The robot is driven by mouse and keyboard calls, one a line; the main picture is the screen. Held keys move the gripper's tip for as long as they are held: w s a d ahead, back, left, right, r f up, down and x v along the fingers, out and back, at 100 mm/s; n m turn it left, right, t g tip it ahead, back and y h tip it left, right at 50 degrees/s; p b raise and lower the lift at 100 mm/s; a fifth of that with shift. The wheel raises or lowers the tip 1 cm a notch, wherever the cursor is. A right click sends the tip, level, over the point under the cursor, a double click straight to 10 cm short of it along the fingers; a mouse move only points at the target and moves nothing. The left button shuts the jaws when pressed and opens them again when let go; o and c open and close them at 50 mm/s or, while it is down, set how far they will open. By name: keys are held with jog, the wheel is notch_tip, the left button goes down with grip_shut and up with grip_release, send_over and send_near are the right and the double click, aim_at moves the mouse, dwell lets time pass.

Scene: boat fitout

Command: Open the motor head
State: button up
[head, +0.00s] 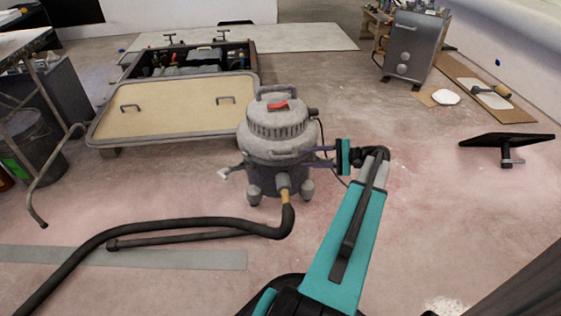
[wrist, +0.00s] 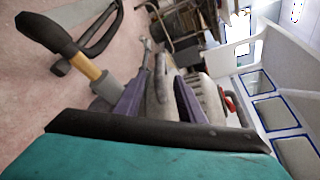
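The motor head (head: 277,118) is the grey ribbed top of a shop vacuum, with a carry handle and a red switch. It sits level on the drum (head: 268,180), with no gap seen between them. My gripper (head: 318,155) is at the vacuum's right side, near the rim where head and drum meet. In the wrist view its two purple fingers (wrist: 160,100) are apart, with the grey rim (wrist: 158,95) between them. I cannot tell whether either finger touches it. A light latch-like part (head: 226,173) sticks out at the drum's left. Any right-side latch is hidden.
A black hose (head: 180,223) runs from the drum's front port to the lower left. A framed hatch panel (head: 170,108) lies behind left, by an open bay. A dark flat stand (head: 507,142) is at the right.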

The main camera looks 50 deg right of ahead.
aim_at(283, 157)
jog(key=b+x, duration=0.3)
jog(key=x, duration=0.7)
jog(key=shift+w+a+f+b, duration=0.1)
jog(key=shift+w+a+b, duration=0.15)
jog(key=shift+b, duration=0.1)
